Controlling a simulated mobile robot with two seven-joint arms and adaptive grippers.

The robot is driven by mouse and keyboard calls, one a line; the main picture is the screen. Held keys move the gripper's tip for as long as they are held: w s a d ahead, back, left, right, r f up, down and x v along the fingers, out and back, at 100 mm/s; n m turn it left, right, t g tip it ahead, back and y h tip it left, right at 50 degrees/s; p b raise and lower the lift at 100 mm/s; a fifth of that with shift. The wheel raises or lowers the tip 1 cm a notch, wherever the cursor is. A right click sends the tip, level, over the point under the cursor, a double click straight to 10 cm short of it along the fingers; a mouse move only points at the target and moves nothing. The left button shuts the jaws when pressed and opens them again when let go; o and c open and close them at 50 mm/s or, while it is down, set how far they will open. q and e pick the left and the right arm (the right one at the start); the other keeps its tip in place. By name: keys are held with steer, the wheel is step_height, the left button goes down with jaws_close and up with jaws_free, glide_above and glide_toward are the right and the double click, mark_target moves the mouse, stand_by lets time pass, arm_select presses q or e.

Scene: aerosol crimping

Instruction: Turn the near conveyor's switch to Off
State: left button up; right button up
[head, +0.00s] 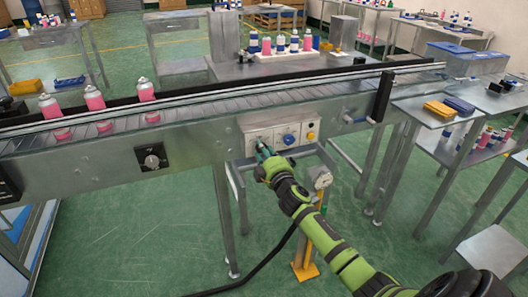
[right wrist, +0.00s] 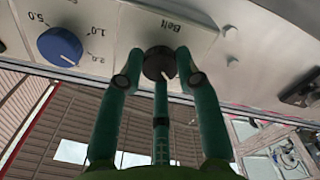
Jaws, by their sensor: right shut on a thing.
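The near conveyor (head: 80,150) runs across the head view, with a grey control box (head: 302,122) on its front side. In the right wrist view the box face appears upside down, with a black round switch knob (right wrist: 159,63) under the label "Belt". My right gripper (head: 264,152) reaches up to the left part of the box. In the right wrist view its green fingers (right wrist: 159,72) close on the black knob from both sides. A pale mark on the knob points down in that picture; Off and On labels cannot be read. My left gripper is not in view.
A blue dial (right wrist: 60,46) with numbers sits beside the knob. Pink aerosol cans (head: 94,99) stand on the belt. A gauge on a yellow-based stand (head: 320,180) is close to my right arm.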

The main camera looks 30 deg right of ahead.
steer(key=shift+f, duration=0.15)
stand_by(0.3)
steer(key=o, duration=1.1)
steer(key=shift+o, duration=0.2)
steer(key=v, duration=1.2)
